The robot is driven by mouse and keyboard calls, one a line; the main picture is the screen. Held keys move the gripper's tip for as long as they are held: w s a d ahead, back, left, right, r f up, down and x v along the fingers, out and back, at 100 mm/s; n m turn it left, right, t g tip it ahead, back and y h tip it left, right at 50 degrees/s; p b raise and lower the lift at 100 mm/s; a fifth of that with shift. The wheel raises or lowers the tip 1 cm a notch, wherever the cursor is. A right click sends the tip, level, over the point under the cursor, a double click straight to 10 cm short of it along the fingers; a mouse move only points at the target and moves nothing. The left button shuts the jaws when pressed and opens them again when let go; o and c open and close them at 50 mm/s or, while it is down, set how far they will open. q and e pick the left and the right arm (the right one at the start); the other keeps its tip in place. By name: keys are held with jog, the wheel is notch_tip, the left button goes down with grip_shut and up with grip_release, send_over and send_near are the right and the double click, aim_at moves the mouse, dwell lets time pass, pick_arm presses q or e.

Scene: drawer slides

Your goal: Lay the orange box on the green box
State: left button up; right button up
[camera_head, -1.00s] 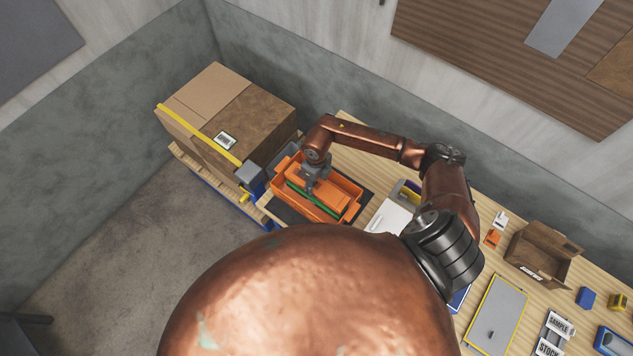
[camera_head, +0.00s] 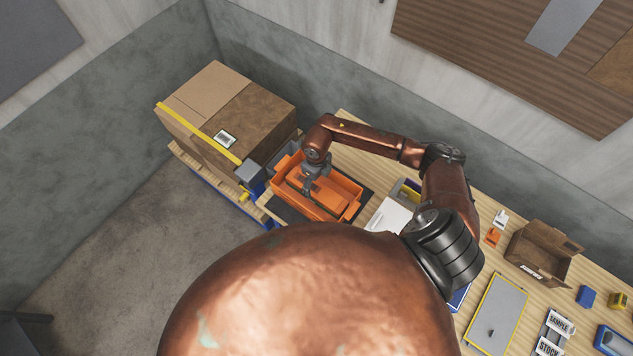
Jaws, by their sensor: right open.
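The orange box (camera_head: 331,194) lies inside an orange open bin (camera_head: 351,213) on the wooden table, left of my forearm. The green box does not show clearly now; it seems hidden under or behind the orange box and gripper. My right gripper (camera_head: 309,190) reaches down into the bin at the left part of the orange box. It is open, and its fingertips are small and partly lost against the box, so contact is hard to tell. My left gripper is not in view.
The bin stands on a dark mat (camera_head: 285,210). A large cardboard box (camera_head: 235,115) stands to the left on a pallet. A white-lidded item (camera_head: 388,216) is close right of the bin. An open carton (camera_head: 542,253) and several small items fill the table's right side.

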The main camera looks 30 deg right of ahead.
jog(key=shift+r, duration=0.2)
jog(key=shift+r+p, duration=1.5)
jog(key=shift+r, duration=0.85)
notch_tip(320, 180, up, 8)
jog(key=p, duration=0.4)
send_over(316, 189)
jog(key=shift+s+d, duration=0.1)
